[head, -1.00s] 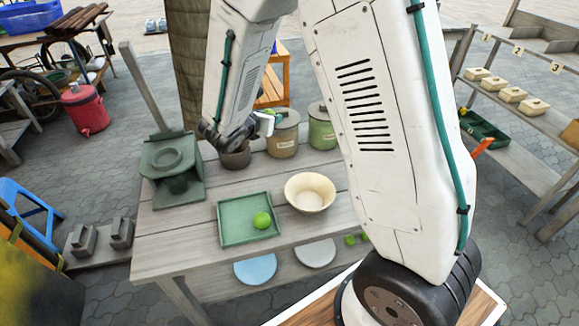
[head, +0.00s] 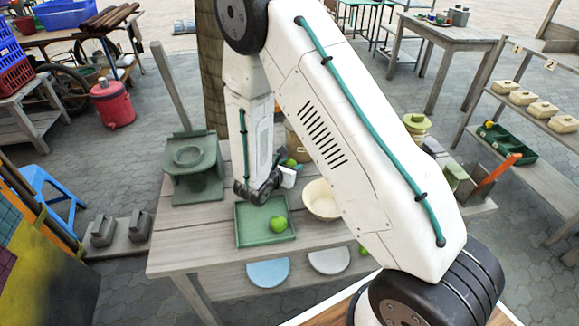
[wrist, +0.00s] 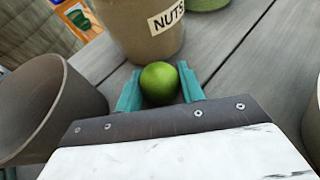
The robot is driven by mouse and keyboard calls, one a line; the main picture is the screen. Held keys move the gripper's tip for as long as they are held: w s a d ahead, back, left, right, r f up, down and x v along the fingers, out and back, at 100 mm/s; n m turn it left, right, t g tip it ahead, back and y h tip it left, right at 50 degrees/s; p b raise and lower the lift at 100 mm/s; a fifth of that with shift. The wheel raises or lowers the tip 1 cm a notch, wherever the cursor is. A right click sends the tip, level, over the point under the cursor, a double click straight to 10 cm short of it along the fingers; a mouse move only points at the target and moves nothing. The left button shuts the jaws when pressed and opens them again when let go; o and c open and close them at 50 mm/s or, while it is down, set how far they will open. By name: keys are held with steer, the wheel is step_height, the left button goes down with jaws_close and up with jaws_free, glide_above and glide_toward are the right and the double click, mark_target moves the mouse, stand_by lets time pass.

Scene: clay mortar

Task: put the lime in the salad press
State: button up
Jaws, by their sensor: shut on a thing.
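A green lime (wrist: 160,83) sits between the two teal fingers of my gripper (wrist: 160,92) in the wrist view. The gripper is shut on it, in front of the NUTS jar. In the head view my gripper (head: 294,168) is over the back of the table, with the lime (head: 290,162) partly visible at its fingers. A grey-green stand with a round ring top and a tall pole, which looks like the salad press (head: 190,158), stands at the table's left, apart from the gripper. Its inside is not clear.
A green tray (head: 247,239) at the front holds another round green fruit (head: 278,223). A cream bowl (head: 322,203) stands right of it. The NUTS jar (wrist: 140,30) is beyond the gripper; a brown clay pot (wrist: 50,105) is left in the wrist view, hidden in the head view.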

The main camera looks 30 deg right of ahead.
steer(key=shift+f, duration=0.15)
steer(key=o, duration=0.8)
steer(key=shift+o, duration=0.8)
